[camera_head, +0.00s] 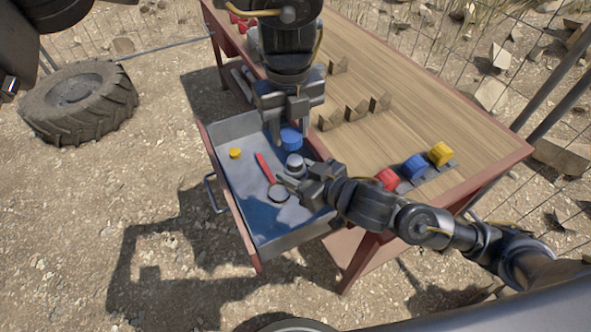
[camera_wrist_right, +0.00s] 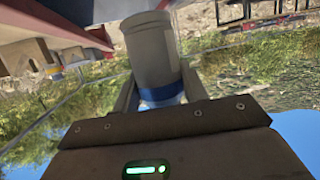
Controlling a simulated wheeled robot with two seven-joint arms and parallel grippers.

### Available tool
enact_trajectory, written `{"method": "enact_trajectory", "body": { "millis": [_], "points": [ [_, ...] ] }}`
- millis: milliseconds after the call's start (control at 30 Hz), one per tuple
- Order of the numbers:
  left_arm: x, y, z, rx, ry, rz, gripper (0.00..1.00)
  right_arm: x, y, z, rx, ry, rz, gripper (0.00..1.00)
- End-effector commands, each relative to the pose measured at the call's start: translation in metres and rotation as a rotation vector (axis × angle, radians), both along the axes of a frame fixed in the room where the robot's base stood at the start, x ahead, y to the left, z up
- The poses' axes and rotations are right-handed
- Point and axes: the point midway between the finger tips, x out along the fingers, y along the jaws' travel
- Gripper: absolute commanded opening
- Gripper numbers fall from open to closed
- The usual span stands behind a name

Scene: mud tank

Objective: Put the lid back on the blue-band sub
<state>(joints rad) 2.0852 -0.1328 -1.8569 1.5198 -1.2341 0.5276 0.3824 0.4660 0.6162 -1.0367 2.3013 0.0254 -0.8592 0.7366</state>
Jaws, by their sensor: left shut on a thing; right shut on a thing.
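My left gripper (camera_head: 289,126) comes down from the top of the head view, shut on a blue round lid (camera_head: 291,139). My right gripper (camera_head: 291,177) reaches in from the right, shut on the blue-band sub (camera_head: 294,161), a small grey cylinder. In the right wrist view the sub (camera_wrist_right: 152,52) is between the fingers, with its blue band (camera_wrist_right: 161,94) close to the gripper. In the head view the lid appears just above and behind the sub, with a small gap. How far apart they are in depth I cannot tell.
Below is an open grey drawer (camera_head: 222,187) holding a yellow round piece (camera_head: 235,153) and a red-handled tool (camera_head: 265,166). Red (camera_head: 386,179), blue (camera_head: 413,167) and yellow (camera_head: 440,153) pieces stand on the wooden table (camera_head: 425,115), with several brackets (camera_head: 356,110) behind.

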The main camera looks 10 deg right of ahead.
Motion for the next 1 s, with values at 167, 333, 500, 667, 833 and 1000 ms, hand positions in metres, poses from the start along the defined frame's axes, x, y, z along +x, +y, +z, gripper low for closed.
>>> {"method": "enact_trajectory", "body": {
  "millis": [167,333,500,667,833,1000],
  "points": [
    [-0.0006,-0.0077,0.0051,0.000,0.001,-0.352,0.18,0.0001,0.0002,0.0012,0.002,-0.002,0.000,0.00],
    [-0.0048,-0.0072,0.0056,-0.001,0.002,-0.583,0.18,0.0002,0.0008,0.0012,0.003,-0.001,0.001,0.00],
    [-0.0054,-0.0070,0.0056,-0.001,0.002,-0.672,0.18,0.0002,0.0008,0.0012,0.002,-0.002,0.000,0.00],
    [-0.0054,-0.0075,0.0055,-0.001,0.002,-0.682,0.18,0.0002,0.0002,0.0012,0.002,-0.002,0.000,0.00],
    [-0.0055,-0.0069,0.0053,-0.001,0.002,-0.680,0.18,0.0002,0.0008,0.0012,0.002,-0.002,0.000,0.00],
    [-0.0054,-0.0067,0.0008,0.000,0.002,-0.679,0.18,0.0003,0.0007,0.0012,0.002,-0.002,0.000,0.00]
  ]
}}
